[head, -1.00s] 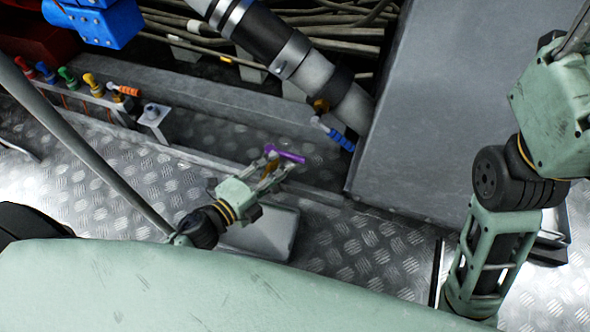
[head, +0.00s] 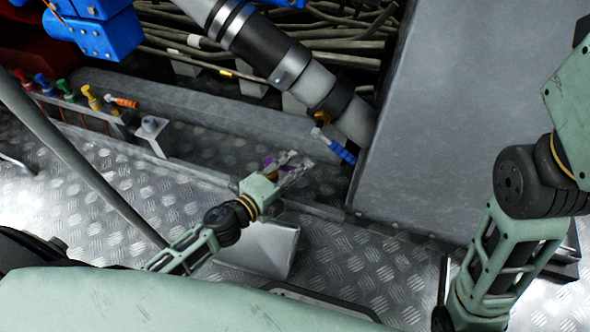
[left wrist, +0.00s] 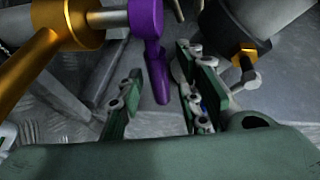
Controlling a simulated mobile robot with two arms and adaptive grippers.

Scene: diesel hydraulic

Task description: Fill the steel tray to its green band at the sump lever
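A purple lever (left wrist: 155,60) hangs from a gold and grey valve fitting (left wrist: 75,25) in the left wrist view. Its lower end lies between the spread fingers of my left gripper (left wrist: 160,102), with gaps visible on both sides. In the head view my left gripper (head: 293,168) covers most of the lever, and only a bit of purple (head: 267,161) shows. A grey steel box-like piece (head: 262,246) lies below that arm; I cannot tell whether it is the tray. No green band or liquid is visible. My right gripper is out of view.
A blue-handled lever (head: 341,151) hangs on a thick pipe (head: 285,62) to the right. A large grey panel (head: 445,110) stands beyond it. A rack with coloured valve handles (head: 68,90) and an orange lever (head: 124,102) is at left. Treadplate floor (head: 350,265) is open in front.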

